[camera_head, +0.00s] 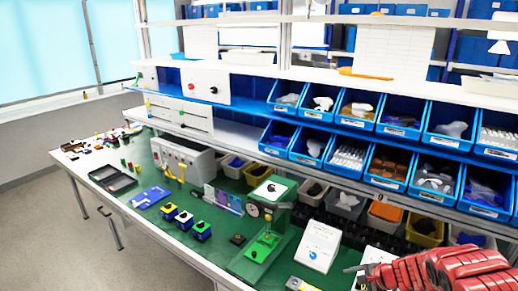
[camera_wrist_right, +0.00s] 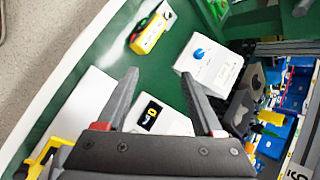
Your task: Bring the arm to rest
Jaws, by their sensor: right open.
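A white box with a sloped face (camera_head: 318,246) stands near the front of the green bench, right of a green press. In the right wrist view the same box (camera_wrist_right: 218,72) shows a blue rotary knob (camera_wrist_right: 198,53) on its face. My right gripper (camera_wrist_right: 159,76) is open, its two dark fingers spread with nothing held. The knob lies beyond the right fingertip, apart from it. A second white box with a black and yellow dial (camera_wrist_right: 160,116) shows between the fingers. In the head view my red right arm comes in at the lower right. My left gripper is not in view.
The green press (camera_head: 265,225) stands left of the knob box. A yellow block with a red button (camera_wrist_right: 150,32) lies near the bench edge. Blue bins (camera_head: 400,117) line the shelves behind. Small blue-yellow boxes (camera_head: 185,219) stand farther left. Bare green surface (camera_wrist_right: 95,65) shows near the front edge.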

